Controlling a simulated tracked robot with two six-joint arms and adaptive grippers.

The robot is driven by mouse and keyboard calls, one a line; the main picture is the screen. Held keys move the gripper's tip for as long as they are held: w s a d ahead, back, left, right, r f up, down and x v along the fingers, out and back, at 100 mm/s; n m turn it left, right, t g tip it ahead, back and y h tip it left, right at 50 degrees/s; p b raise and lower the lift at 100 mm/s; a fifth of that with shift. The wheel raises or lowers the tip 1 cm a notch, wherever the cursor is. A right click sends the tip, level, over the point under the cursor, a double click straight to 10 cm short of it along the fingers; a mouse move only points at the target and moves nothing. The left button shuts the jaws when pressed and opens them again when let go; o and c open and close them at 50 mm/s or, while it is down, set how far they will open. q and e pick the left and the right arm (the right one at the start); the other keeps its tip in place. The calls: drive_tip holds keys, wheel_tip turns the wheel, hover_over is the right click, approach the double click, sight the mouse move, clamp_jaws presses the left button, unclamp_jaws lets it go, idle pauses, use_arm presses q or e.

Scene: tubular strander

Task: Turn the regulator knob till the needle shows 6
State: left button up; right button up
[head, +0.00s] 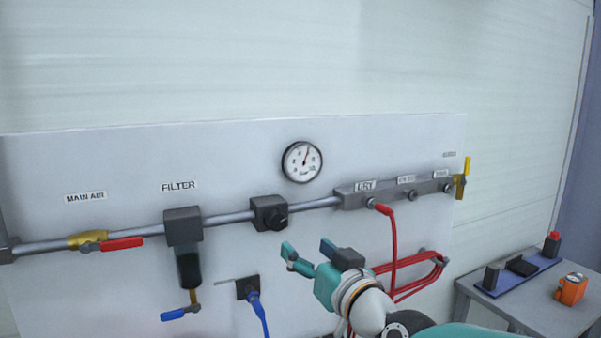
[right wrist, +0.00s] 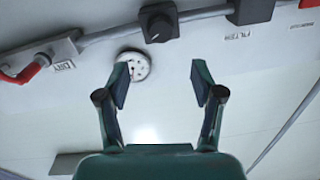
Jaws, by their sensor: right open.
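The regulator is a black block with a round black knob (head: 270,213) on the grey pipe. It also shows upside down at the top of the right wrist view (right wrist: 159,23). My left gripper is not in view.
Left on the panel are a red-handled valve (head: 120,244) and a filter (head: 184,228). Right is a manifold (head: 395,193) with a red hose (head: 392,240) plugged in. A blue cable (head: 258,308) hangs below. A grey table (head: 545,306) stands at right.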

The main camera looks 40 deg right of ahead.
drive_tip(key=s+b, duration=0.1)
drive_tip(key=s, duration=0.4)
drive_tip(key=b, duration=0.2)
approach(279, 222)
drive_tip(key=w, duration=0.3)
drive_tip(key=w+d, duration=0.1)
drive_tip(key=w, duration=0.5)
drive_tip(key=shift+d+b, duration=0.3)
drive_tip(key=shift+d, duration=0.1)
